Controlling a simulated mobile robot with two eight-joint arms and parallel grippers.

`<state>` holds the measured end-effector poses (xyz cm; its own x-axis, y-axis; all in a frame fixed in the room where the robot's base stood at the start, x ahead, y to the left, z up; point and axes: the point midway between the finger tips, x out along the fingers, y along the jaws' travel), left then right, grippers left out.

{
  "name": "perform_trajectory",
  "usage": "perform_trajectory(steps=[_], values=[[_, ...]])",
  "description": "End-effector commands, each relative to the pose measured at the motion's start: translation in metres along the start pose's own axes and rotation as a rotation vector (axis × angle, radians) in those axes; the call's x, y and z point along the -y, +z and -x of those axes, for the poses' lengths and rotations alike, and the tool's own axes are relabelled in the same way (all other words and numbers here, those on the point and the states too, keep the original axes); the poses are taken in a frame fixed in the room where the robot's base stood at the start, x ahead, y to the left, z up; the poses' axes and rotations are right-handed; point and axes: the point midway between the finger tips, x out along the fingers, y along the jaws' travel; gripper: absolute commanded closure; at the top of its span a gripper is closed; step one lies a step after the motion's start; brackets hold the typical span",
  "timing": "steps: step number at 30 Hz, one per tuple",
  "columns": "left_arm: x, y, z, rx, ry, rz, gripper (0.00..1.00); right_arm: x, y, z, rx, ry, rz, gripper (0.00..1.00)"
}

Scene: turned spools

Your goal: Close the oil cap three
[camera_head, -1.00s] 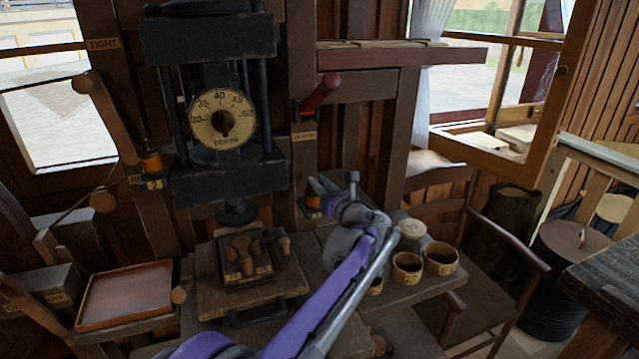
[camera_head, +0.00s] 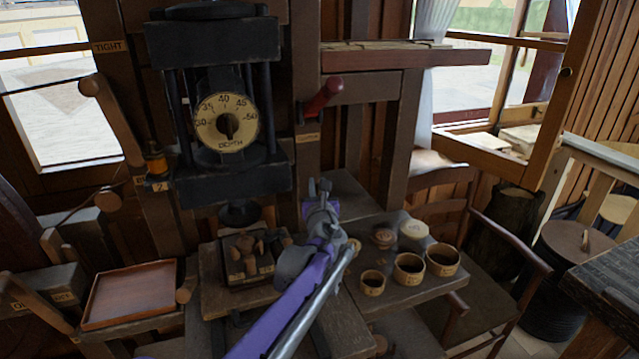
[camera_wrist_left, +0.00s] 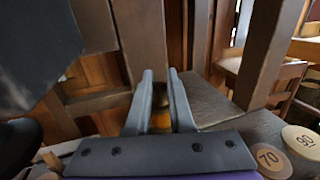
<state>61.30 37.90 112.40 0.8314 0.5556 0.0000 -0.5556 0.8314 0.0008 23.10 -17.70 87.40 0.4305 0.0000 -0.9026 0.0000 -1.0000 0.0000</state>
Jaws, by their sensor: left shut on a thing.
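The left gripper (camera_head: 318,188) is at the post below the red-handled lever, its fingers pointing up and away. In the left wrist view an orange oil cap (camera_wrist_left: 160,121) shows between the two fingers, and the gripper (camera_wrist_left: 160,76) is shut on it. The fingers hide most of this cap, so its number and whether its lid is open or closed cannot be told. Another orange oil cap (camera_head: 155,163) with a tag reading 2 is on the left post, apart from the gripper. The right gripper is out of view.
The black press with its depth dial (camera_head: 227,122) stands left of the gripper. The red lever (camera_head: 325,94) is just above. Several wooden cups, one here (camera_head: 409,268), stand on the bench at right. A wooden tray (camera_head: 130,292) is at lower left.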

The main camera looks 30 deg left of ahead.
Motion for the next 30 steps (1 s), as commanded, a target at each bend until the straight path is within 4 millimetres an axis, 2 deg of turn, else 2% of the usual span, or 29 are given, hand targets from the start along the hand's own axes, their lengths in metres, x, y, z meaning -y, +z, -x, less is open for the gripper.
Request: perform_trajectory(steps=[8,9,14,24,26,30], values=[[-0.001,0.000,0.000,0.000,-0.002,0.000,1.00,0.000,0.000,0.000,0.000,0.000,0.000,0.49],[-0.001,0.000,0.000,0.000,-0.002,0.000,0.78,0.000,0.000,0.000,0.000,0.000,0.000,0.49],[-0.001,0.000,0.000,0.000,-0.002,0.000,0.49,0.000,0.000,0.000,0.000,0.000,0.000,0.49],[0.000,0.000,0.003,0.000,-0.002,0.000,0.49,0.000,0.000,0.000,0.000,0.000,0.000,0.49],[0.000,0.000,0.008,0.000,-0.002,0.000,0.49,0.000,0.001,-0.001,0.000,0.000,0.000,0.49],[0.000,-0.001,0.030,-0.001,-0.004,0.001,0.49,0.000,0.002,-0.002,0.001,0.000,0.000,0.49]])
